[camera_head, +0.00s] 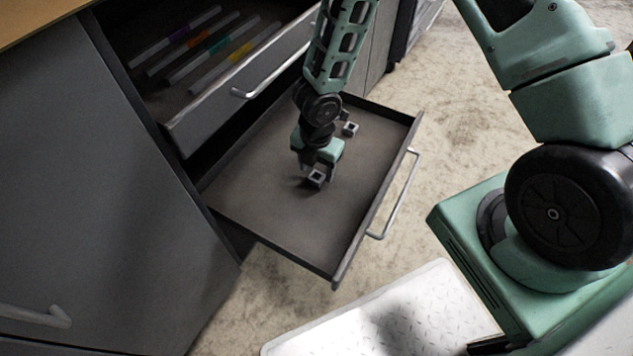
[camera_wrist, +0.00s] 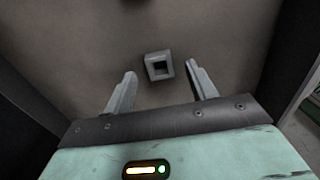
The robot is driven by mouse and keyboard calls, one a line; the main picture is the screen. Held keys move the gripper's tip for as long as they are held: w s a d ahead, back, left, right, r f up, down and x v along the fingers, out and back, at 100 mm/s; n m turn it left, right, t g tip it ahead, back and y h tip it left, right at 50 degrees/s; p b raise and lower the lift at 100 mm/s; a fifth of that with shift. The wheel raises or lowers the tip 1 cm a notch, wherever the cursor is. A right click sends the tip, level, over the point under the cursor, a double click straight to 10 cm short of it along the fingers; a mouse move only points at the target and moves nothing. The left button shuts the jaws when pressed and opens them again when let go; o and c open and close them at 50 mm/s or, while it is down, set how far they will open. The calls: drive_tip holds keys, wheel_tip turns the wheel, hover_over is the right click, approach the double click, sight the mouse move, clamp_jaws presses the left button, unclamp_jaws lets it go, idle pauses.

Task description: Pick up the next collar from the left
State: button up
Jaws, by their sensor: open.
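A grey square collar with a square hole (camera_wrist: 150,62) sits on the drawer floor in the wrist view. My gripper (camera_wrist: 161,70) is open, one finger to the left and one to the right of this collar, with gaps on both sides. In the head view my gripper (camera_head: 314,174) points down into the open lower drawer (camera_head: 270,205), and the near collar shows at its fingers, partly covered. A second grey collar (camera_head: 345,131) sits farther back in the same drawer, beside my arm.
The upper drawer (camera_head: 240,95) is also partly open above and behind. It holds several grey bars with purple, orange, green and yellow bands. The lower drawer has low walls and a front handle (camera_head: 398,200). Its floor is bare toward the front and left.

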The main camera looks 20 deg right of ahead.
wheel_tip(320, 180, down, 2)
drive_tip(key=shift+f+b, duration=0.1)
drive_tip(key=shift+b, duration=0.2)
drive_tip(key=c, duration=1.1)
